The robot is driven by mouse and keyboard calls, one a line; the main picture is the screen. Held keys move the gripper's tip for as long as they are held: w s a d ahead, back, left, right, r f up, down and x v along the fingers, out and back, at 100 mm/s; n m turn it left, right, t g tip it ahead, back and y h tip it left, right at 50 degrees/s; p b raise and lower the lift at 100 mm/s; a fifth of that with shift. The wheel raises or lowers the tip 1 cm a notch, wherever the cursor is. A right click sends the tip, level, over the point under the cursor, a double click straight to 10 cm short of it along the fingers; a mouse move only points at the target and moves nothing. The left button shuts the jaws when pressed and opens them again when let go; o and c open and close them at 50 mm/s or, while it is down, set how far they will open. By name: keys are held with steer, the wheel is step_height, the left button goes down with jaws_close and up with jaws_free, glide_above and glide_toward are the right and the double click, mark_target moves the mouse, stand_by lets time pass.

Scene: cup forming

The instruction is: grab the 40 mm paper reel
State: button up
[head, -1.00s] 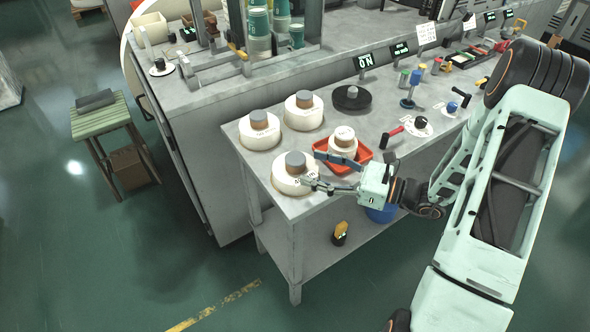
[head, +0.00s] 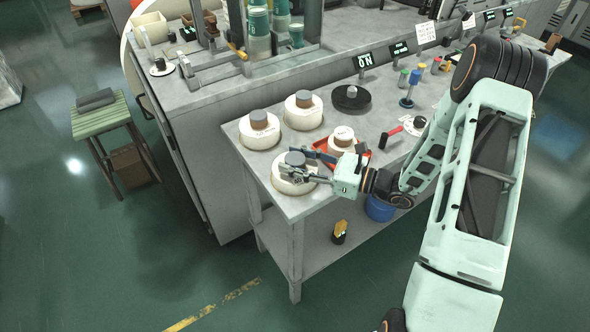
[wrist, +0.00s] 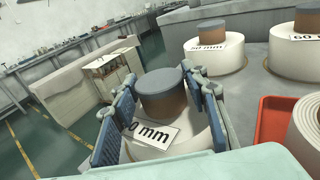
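The nearest paper reel (head: 282,184) is a white roll with a grey-topped brown core, at the table's front left corner. In the wrist view this reel (wrist: 195,138) has a label reading "0 mm"; its first digit is hidden by a finger. My gripper (wrist: 163,108) is open, with blue-padded fingers on the left and right of the core (wrist: 166,95). A gap shows on both sides of the core, and the fingers reach down over the roll. In the head view my gripper (head: 300,168) covers part of the reel.
A reel marked 50 mm (wrist: 215,58) and one marked 60 mm (wrist: 305,50) stand behind. A red tray (head: 368,157) with a smaller roll (head: 342,136) is close on the right. A black disc (head: 350,101) stands further back. The table's left edge is near.

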steer(key=c, duration=1)
steer(key=shift+o, duration=0.2)
steer(key=shift+r, duration=0.2)
